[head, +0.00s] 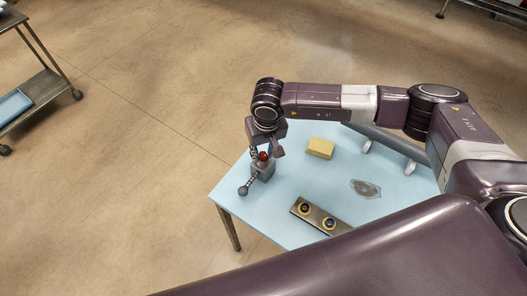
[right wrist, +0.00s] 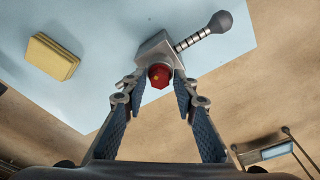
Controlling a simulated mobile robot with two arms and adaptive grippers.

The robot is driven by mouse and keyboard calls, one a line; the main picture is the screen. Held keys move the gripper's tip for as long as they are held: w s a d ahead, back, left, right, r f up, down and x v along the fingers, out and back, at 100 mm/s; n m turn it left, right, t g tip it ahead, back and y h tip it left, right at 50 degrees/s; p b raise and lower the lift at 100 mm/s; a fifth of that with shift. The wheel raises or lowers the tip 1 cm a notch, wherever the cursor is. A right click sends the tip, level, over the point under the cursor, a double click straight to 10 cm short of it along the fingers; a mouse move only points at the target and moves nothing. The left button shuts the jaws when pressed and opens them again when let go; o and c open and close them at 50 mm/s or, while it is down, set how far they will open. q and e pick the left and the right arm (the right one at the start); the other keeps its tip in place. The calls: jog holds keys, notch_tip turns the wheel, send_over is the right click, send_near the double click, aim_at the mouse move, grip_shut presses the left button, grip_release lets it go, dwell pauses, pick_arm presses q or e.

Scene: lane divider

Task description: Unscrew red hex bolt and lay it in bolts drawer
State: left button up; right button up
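The red hex bolt (head: 263,156) sits on a grey block fixture (head: 263,170) with a ball-ended lever, near the left corner of the light blue table (head: 235,192). In the right wrist view the bolt's red head (right wrist: 160,75) shows between and just beyond the fingertips, on the grey block (right wrist: 157,48). My right gripper (head: 264,151) points down over the bolt, with a finger on either side. The fingers (right wrist: 160,82) are apart, with visible gaps beside the head. My left gripper is out of view. I cannot make out a bolts drawer.
A yellow block (head: 320,148) lies right of the fixture. A metal plate with two dark, yellow-rimmed rings (head: 320,215) lies at the front. A grey flat patch (head: 366,188) is further right. My right arm crosses above the table's back. A cart (head: 40,88) stands far left.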

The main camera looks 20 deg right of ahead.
jog(key=m, duration=0.5)
jog(key=shift+a+m+h, duration=0.1)
jog(key=shift+m+h, duration=0.2)
jog(key=shift+h, duration=0.1)
jog(key=m, duration=0.4)
jog(key=shift+w+g+h, duration=0.1)
jog(key=shift+g+h, duration=0.2)
jog(key=c, duration=0.6)
jog(key=n, duration=0.5)
jog(key=shift+y, duration=0.4)
jog(key=shift+c, duration=0.2)
jog(key=n+y, duration=0.1)
jog(key=n, duration=0.5)
jog(key=shift+n, duration=0.4)
jog(key=shift+s, duration=0.2)
jog(key=o, duration=0.6)
jog(key=shift+w, duration=0.1)
jog(key=shift+o, duration=0.2)
